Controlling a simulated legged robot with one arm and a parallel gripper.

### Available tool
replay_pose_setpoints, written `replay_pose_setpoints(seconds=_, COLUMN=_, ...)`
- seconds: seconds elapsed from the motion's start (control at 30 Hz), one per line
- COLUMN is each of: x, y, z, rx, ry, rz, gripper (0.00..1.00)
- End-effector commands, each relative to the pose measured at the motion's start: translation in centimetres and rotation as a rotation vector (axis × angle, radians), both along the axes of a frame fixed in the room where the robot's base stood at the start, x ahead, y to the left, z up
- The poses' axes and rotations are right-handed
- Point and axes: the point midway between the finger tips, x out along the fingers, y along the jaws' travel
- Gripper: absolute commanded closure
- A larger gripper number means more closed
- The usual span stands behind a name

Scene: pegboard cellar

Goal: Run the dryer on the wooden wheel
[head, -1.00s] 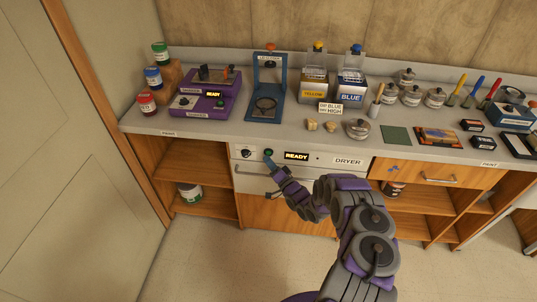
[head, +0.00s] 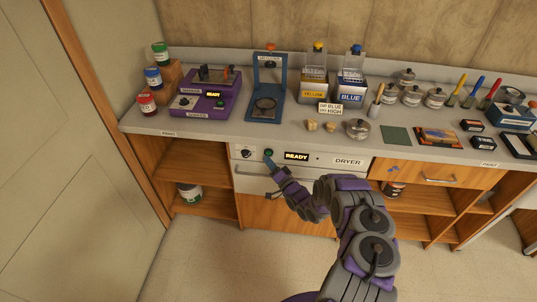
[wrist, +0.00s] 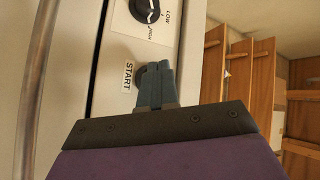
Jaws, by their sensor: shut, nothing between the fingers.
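The dryer (head: 348,161) is a white-fronted unit built in under the counter, with a lit READY display (head: 297,156). A dark knob (head: 247,153) and a green-centred button (head: 268,152) sit on its panel. In the wrist view the knob (wrist: 145,10) is near a LOW mark, and a START label (wrist: 128,77) sits beside my fingertips. My gripper (head: 271,163) is shut and empty, its tips at or just below the button; it also shows in the wrist view (wrist: 154,82), hiding most of the button. Contact cannot be told. I cannot make out a wooden wheel.
A bar handle (head: 262,175) runs across the dryer front below the panel. The counter above holds a purple machine (head: 206,95), a blue stand (head: 268,90), yellow (head: 313,91) and blue (head: 350,93) containers, and jars. The floor at lower left is clear.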

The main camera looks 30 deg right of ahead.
Motion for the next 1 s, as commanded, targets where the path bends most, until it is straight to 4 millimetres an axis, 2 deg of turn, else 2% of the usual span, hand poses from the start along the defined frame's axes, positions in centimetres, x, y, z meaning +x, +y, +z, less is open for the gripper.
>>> replay_pose_setpoints(seconds=1.0, x=0.66, y=-0.40, z=0.21, rx=0.000, ry=0.000, rz=0.000, gripper=1.00)
